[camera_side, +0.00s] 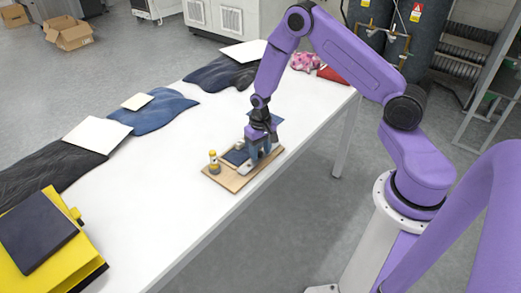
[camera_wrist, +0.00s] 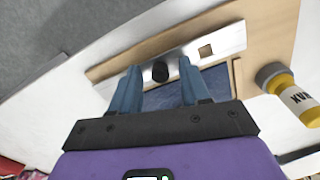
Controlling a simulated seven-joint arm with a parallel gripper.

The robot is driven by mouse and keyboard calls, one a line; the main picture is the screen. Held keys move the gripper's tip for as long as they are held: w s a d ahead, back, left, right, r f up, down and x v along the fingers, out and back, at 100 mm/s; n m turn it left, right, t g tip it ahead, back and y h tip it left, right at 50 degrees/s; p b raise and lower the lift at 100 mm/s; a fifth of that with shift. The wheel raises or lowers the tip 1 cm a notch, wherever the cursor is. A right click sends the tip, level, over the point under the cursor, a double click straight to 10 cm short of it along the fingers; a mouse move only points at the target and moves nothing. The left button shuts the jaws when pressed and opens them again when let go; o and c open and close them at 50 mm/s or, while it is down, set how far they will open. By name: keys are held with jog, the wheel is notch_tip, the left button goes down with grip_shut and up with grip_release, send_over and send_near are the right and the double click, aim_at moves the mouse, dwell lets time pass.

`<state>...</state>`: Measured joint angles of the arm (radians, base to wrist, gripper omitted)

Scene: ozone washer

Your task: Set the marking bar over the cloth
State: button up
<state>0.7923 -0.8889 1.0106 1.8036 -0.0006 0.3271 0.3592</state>
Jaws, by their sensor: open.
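The marking bar is a flat silver strip with a black knob and a small square hole. In the wrist view the marking bar (camera_wrist: 220,43) lies along one side of the wooden board (camera_wrist: 262,30). The dark blue cloth (camera_wrist: 215,80) is beside it, partly hidden by my fingers; I cannot tell if the bar overlaps its edge. My gripper (camera_wrist: 160,75) is open, its blue fingers either side of the knob with gaps showing. In the side view my gripper (camera_side: 258,160) is low over the board (camera_side: 229,182), with the cloth (camera_side: 236,157) to its left.
Folded garments and white panels lie along the table's far side, with a yellow item (camera_side: 78,262) at lower left. The white table (camera_side: 150,190) is clear between.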

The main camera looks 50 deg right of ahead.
jog(key=shift+c, duration=0.3)
grip_shut()
jog(key=shift+w, duration=2.7)
jog(key=shift+o, duration=0.3)
grip_release()
notch_tip(320, 180, up, 18)
jog(key=shift+f, duration=0.25)
jog(key=shift+a, duration=0.15)
